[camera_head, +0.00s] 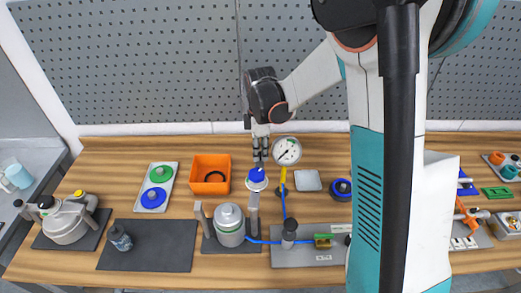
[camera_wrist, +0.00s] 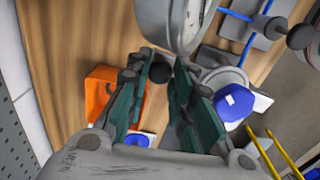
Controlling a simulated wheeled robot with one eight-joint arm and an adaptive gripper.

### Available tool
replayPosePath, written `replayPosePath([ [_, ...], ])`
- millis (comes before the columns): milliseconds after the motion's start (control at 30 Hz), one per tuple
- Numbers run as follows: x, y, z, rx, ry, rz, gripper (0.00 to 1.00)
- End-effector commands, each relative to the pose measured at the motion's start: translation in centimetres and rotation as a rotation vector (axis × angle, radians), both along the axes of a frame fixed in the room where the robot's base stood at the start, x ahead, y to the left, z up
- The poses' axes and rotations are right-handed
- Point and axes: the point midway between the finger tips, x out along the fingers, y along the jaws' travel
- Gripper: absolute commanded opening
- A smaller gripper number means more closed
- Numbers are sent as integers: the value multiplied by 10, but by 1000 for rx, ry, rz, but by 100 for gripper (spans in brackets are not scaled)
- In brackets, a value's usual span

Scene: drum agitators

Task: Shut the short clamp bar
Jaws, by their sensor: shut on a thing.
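A silver lidded drum (camera_head: 230,222) stands on a dark base on the table. A grey upright bar (camera_head: 199,219) stands on its left and a taller-looking one (camera_head: 253,212) on its right. I cannot tell for certain which is the short clamp bar. My gripper (camera_head: 260,158) hangs behind the drum, above a blue-topped white piece (camera_head: 257,180). In the wrist view my gripper's green fingers (camera_wrist: 163,80) are close around a small dark round part (camera_wrist: 160,71). What it belongs to is unclear. The blue-topped piece shows right of the fingers (camera_wrist: 232,103).
A round gauge (camera_head: 286,151) stands just right of my gripper. An orange bin (camera_head: 210,175) with a black ring is on the left. A pegboard (camera_head: 150,65) rises behind the table.

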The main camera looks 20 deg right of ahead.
Motion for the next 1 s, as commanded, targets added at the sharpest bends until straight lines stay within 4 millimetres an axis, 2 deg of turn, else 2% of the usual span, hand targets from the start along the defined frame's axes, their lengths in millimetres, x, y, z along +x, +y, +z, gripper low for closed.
replayPosePath([
  [167,3,7,-1,0,0,40,0],
  [367,10,25,-1,0,0,152,0],
  [667,18,71,-2,0,-1,421,0],
  [1000,10,126,-1,0,-1,745,0],
])
